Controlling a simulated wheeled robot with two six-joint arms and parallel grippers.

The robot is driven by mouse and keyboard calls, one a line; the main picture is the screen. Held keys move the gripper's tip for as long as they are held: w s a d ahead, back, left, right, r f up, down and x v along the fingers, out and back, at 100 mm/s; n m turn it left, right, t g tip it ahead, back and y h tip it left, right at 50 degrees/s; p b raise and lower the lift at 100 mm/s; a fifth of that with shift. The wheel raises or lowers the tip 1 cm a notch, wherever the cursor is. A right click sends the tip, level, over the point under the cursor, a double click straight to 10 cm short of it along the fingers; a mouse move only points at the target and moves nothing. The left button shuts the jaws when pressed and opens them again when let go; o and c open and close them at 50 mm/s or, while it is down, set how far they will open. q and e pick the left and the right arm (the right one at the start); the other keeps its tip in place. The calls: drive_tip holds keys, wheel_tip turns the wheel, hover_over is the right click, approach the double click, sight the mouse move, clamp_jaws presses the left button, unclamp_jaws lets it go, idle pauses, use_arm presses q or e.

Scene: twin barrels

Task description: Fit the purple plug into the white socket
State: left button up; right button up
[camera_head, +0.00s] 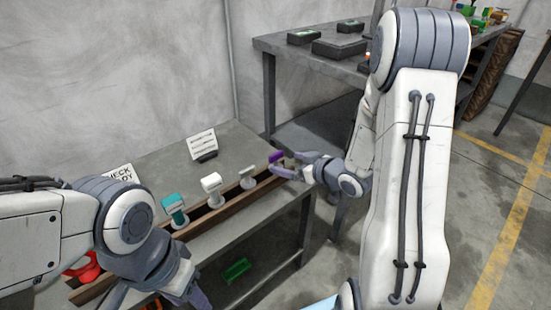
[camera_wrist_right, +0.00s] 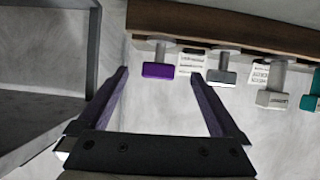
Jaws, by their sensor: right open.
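The purple plug (camera_head: 276,156) stands at the right end of a wooden rack on the grey workbench. It also shows in the right wrist view (camera_wrist_right: 158,70), between the fingertip lines. My right gripper (camera_head: 282,168) is open beside the purple plug, its fingers pointing toward it. It looks empty, and I see no finger closed on the plug. My left gripper (camera_head: 158,298) hangs low at the bottom left, partly cut off by the frame, away from the plug. I cannot make out a white socket for certain.
The wooden rack (camera_head: 217,212) also holds a teal plug (camera_head: 175,210), a white plug (camera_head: 211,184) and a grey plug (camera_head: 247,175). A sign card (camera_head: 202,143) stands behind. Dark boxes (camera_head: 340,46) sit on the far table. A green tray (camera_head: 236,270) lies below.

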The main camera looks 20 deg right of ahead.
sight(277, 160)
drive_tip(key=shift+t, duration=0.3)
drive_tip(key=b+x, duration=0.1)
drive_tip(key=x, duration=0.3)
drive_tip(key=shift+w+d+f+b, duration=0.1)
drive_tip(key=shift+w+b, duration=0.2)
drive_tip(key=shift+w, duration=0.15)
drive_tip(key=b+x, duration=0.1)
drive_tip(key=x, duration=0.3)
drive_tip(key=shift+a+f+b, duration=0.25)
drive_tip(key=shift+a+b, duration=0.05)
drive_tip(key=shift+b, duration=0.1)
drive_tip(key=shift+w+a+f, duration=0.1)
drive_tip(key=shift+w, duration=0.3)
drive_tip(key=c, duration=1.5)
